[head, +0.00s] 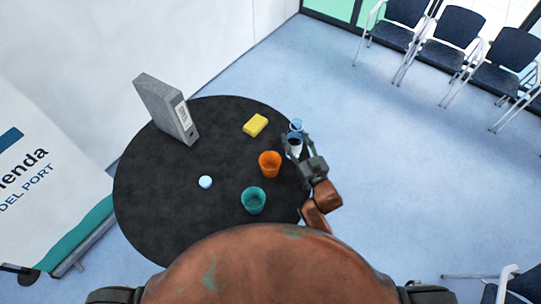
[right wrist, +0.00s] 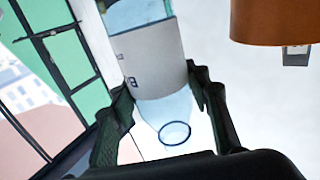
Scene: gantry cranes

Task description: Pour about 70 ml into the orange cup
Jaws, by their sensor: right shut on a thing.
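The orange cup (head: 270,163) stands upright on the round black table, right of its middle. My right gripper (head: 300,150) is at the table's right edge, to the right of the cup and apart from it. It is shut on a clear bluish bottle (head: 295,126) with a pale label. In the right wrist view the bottle (right wrist: 150,58) sits between the two fingers, and a dark ring shows at its near end. I cannot tell the liquid level or the exact tilt. No stream shows. The inside of the cup is too small to read. My left gripper is out of view.
On the black table (head: 150,220) stand a teal cup (head: 253,200) in front of the orange cup, a yellow block (head: 256,125) behind it, a small pale-blue disc (head: 205,182) and a grey binder (head: 167,108). Chairs (head: 455,38) stand far off. The table's left front is clear.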

